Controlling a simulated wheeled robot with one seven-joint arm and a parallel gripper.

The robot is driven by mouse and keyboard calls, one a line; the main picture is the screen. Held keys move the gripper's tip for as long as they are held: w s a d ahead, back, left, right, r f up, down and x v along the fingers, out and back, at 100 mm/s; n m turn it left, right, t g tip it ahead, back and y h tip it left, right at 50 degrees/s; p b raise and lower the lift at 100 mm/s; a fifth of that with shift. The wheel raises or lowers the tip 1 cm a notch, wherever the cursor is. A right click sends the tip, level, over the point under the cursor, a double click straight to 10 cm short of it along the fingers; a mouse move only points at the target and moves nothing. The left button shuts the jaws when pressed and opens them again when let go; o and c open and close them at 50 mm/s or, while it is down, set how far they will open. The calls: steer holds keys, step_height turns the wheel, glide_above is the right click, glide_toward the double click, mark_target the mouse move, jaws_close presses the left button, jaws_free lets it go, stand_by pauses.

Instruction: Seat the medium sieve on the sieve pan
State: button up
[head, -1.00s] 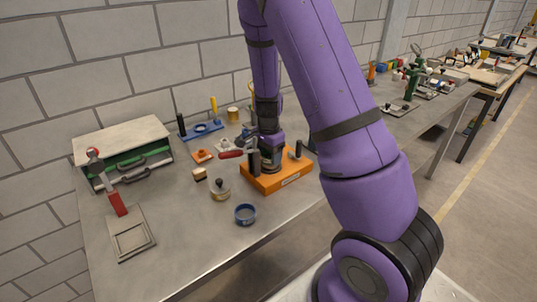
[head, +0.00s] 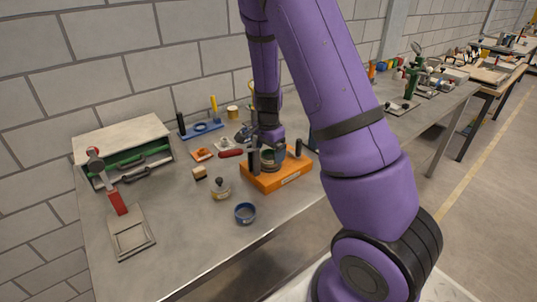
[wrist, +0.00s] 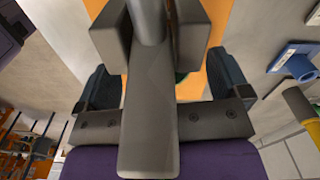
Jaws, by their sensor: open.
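An orange base (head: 280,181) with upright black posts stands on the bench, right of the middle in the head view. A small round dark piece with a greenish rim (head: 268,158) sits between the posts; I cannot tell whether it is the sieve pan or a sieve on it. My gripper (head: 268,148) is just above it, mostly hidden by its own wrist. In the wrist view my gripper (wrist: 165,90) has its fingers wide apart over the orange base (wrist: 217,60), with a sliver of green between them.
A blue holder (head: 203,130) stands at the back.

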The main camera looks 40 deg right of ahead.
step_height(320, 180, up, 9)
stand_by(0.4)
steer(key=shift+r, duration=0.1)
steer(key=s+a+r+n+t+y, duration=0.1)
steer(key=s+a+r+n, duration=0.35)
steer(key=r, duration=0.25)
steer(key=s+a+r+n+t+y, duration=0.1)
steer(key=s+a+r+n, duration=0.2)
steer(key=s+r, duration=0.4)
steer(key=s+a+r+n+t+h, duration=0.1)
steer(key=s+a+r+n, duration=0.1)
steer(key=s+r+n, duration=0.2)
steer(key=s+a+r+n+t+h, duration=0.1)
steer(key=s+a+r+n+t, duration=0.1)
steer(key=s, duration=0.9)
steer(key=shift+a+r+n, duration=0.55)
steer(key=shift+r+n, duration=0.35)
steer(key=shift+n, duration=0.35)
